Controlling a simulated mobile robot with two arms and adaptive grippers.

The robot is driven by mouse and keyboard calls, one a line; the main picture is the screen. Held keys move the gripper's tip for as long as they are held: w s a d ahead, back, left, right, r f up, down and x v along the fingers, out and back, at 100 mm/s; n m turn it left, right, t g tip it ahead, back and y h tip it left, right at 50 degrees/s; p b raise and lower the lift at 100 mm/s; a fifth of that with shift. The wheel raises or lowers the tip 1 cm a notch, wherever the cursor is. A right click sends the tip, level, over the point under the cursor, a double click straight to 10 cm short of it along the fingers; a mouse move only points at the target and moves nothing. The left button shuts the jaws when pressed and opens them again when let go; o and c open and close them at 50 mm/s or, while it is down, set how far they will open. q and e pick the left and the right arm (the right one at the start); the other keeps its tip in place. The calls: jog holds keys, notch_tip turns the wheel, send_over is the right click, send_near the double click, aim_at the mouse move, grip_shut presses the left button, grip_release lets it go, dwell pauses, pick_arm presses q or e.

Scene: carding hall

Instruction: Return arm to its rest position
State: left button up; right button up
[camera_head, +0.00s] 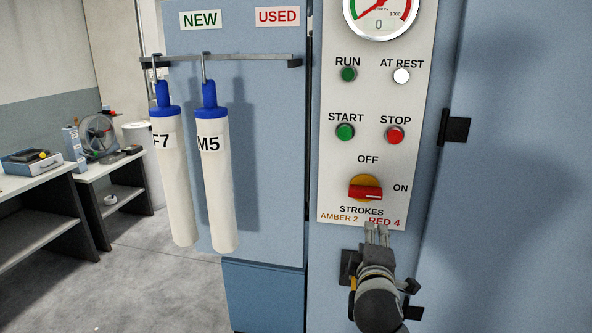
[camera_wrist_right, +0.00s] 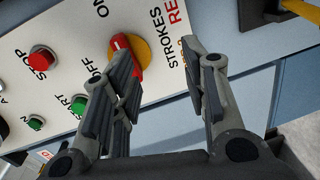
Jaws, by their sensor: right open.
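My right gripper (camera_head: 376,234) is just below the control panel (camera_head: 333,70) in the head view, under the rotary switch. In the right wrist view its two fingers (camera_wrist_right: 168,75) are spread apart with nothing between them. The rotary switch (camera_head: 366,191) has a red handle on an amber disc; the handle lies level, along the line of the ON label. In the wrist view the switch (camera_wrist_right: 143,52) shows partly behind the left finger. Whether a finger touches it, I cannot tell. My left gripper is not in view.
The panel carries a gauge (camera_head: 380,14), a white AT REST lamp (camera_head: 401,76), a green START button (camera_head: 345,132) and a red STOP button (camera_head: 395,134). Two white filter tubes (camera_head: 178,180) (camera_head: 217,185) hang from a rail (camera_head: 262,61) at left. A black latch (camera_head: 456,128) juts out at right.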

jog(key=s+d+f+m+g+y, duration=0.15)
jog(key=s+f+m+g, duration=0.45)
jog(key=s+f, duration=1.1)
jog(key=s+a+f+m+g+y, duration=0.1)
jog(key=s+f+m+g+y, duration=0.3)
jog(key=s, duration=0.7)
jog(key=s+a+f+m+g+h, duration=0.1)
jog(key=s+f+g, duration=0.1)
jog(key=s+f, duration=0.65)
jog(key=s+f+g+b, duration=0.1)
jog(key=s+f, duration=0.1)
jog(key=f, duration=1.1)
jog(key=s+f+g, duration=0.1)
jog(key=s+f, duration=0.1)
jog(key=f, duration=1.1)
jog(key=s+d+f+g+b, duration=0.1)
jog(key=s+d+f, duration=0.1)
jog(key=s+f, duration=1.4)
jog(key=shift+s+d, duration=0.15)
jog(key=shift+d, duration=0.2)
